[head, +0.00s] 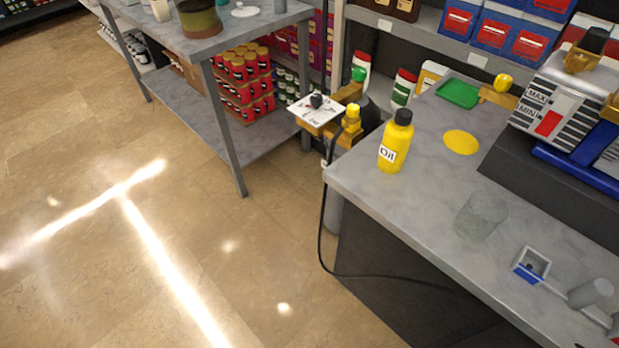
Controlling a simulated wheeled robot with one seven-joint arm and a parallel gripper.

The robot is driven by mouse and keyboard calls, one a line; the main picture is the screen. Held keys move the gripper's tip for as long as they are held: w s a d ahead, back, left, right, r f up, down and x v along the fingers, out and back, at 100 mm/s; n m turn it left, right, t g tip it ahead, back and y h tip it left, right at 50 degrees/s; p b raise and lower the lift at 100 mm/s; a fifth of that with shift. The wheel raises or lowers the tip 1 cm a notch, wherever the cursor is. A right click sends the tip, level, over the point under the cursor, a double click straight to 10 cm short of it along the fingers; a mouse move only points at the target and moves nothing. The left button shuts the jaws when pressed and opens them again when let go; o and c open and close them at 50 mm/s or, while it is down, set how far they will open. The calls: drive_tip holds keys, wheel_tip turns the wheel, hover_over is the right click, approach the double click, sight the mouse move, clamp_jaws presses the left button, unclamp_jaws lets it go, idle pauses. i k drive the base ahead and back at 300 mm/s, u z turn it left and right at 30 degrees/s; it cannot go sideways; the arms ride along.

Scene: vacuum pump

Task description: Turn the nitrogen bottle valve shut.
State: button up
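A gas bottle (372,113) stands in the gap between the two tables, mostly hidden behind the near table. Brass fittings (348,93) sit on its top, with a green knob (358,75) at the back and a yellow knob (352,111) in front. A white square plate with a black knob (317,103) sits to their left. I cannot tell from this view whether the valve is open or shut. My gripper is not in view.
The near grey table (425,190) holds a yellow oil bottle (396,142), a glass beaker (481,216), a green tray (459,93) and a pump (570,115). A black hose (322,225) hangs down beside it. A second table (235,35) stands left. The floor (150,260) is clear.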

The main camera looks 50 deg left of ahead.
sight(359, 75)
drive_tip(key=u, duration=0.65)
drive_tip(key=k, duration=0.85)
drive_tip(key=u, duration=1.15)
drive_tip(key=i, duration=1.4)
drive_tip(key=z, duration=0.6)
drive_tip(key=k, duration=1.3)
drive_tip(key=u, duration=0.35)
drive_tip(key=i, duration=0.65)
drive_tip(key=u, duration=0.4)
